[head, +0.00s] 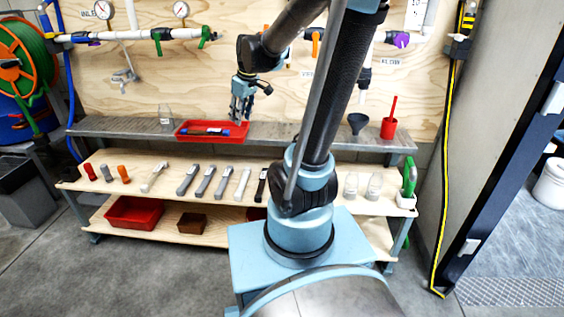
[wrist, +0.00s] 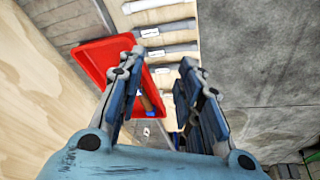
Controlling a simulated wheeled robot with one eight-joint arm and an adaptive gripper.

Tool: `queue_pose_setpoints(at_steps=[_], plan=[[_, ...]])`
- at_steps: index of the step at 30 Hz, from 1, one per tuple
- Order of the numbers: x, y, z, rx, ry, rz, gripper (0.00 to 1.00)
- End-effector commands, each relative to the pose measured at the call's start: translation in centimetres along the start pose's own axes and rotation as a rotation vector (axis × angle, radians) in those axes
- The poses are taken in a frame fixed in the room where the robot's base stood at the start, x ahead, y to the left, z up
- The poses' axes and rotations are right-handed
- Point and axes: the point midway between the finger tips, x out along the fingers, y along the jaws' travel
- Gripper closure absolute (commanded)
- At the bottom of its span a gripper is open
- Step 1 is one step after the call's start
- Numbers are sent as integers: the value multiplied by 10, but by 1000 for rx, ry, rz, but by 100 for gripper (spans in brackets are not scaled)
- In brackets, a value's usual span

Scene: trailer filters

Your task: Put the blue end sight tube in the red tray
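The red tray (head: 240,127) lies on the grey metal shelf. A dark tube with blue on it (head: 205,131) lies lengthwise inside the tray, with a small pale patch near its right part. My gripper (head: 241,119) points down over the tray's right part, and its fingers are apart. In the wrist view my gripper (wrist: 160,68) is open, with nothing held between the fingertips. The tray (wrist: 96,58) also shows there, partly behind the left finger. A small brown and blue part of the tray's content (wrist: 146,103) shows beside that finger; the rest is hidden.
Several grey labelled tubes (head: 205,181) and a black one (head: 261,186) lie on the wooden shelf below. A clear jar (head: 166,117) stands left of the tray. A funnel (head: 357,122) and a red cup (head: 388,127) stand at the right. A red bin (head: 134,212) sits on the bottom shelf.

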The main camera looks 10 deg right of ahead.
Motion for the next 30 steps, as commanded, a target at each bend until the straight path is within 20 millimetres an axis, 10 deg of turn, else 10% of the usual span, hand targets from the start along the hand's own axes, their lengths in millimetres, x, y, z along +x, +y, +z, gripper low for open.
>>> queue_pose_setpoints(at_steps=[21, 30], plan=[[-11, -64, 204, 584, -121, 105, 67], [-1, -80, 240, 712, -144, 134, 67]])
